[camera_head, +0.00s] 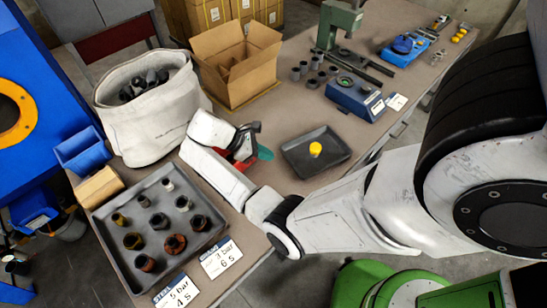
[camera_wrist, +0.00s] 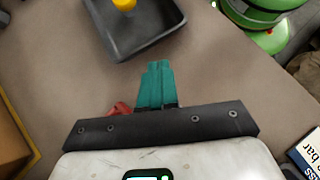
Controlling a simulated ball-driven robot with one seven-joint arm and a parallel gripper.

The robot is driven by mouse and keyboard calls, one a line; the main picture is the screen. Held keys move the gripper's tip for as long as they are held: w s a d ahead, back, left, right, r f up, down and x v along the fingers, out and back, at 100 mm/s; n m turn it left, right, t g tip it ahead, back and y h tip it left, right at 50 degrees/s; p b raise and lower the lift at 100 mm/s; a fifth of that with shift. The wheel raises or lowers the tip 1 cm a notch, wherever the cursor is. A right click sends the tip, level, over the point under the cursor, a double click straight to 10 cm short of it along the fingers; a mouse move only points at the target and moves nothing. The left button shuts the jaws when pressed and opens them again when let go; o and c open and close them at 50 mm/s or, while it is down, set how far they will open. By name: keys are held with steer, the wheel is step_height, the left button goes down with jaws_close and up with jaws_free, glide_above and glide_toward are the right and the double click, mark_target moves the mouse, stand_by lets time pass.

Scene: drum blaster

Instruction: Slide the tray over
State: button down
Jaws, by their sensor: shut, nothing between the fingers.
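A small dark grey tray (camera_head: 331,146) lies on the table, right of my gripper. A yellow round piece (camera_head: 315,149) sits in it. In the wrist view the tray (camera_wrist: 152,22) is at the top, partly cut off, with the yellow piece (camera_wrist: 124,4) at the frame edge. My gripper (camera_head: 265,153) has teal fingers, shut and empty, pointing toward the tray. In the wrist view the fingertips (camera_wrist: 156,66) are close to the tray's near corner with a narrow gap visible. Whether they are at table height is hard to tell.
A larger tray (camera_head: 108,250) with several metal fittings is at the front left, beside white label cards (camera_head: 221,258). A fabric bin (camera_head: 150,120) and open carton (camera_head: 238,75) stand behind my gripper. A blue device (camera_head: 355,98) and green press (camera_head: 340,25) stand behind the small tray.

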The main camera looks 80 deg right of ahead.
mark_target(294, 167)
steer(key=b+x, duration=0.2)
steer(key=x, duration=0.7)
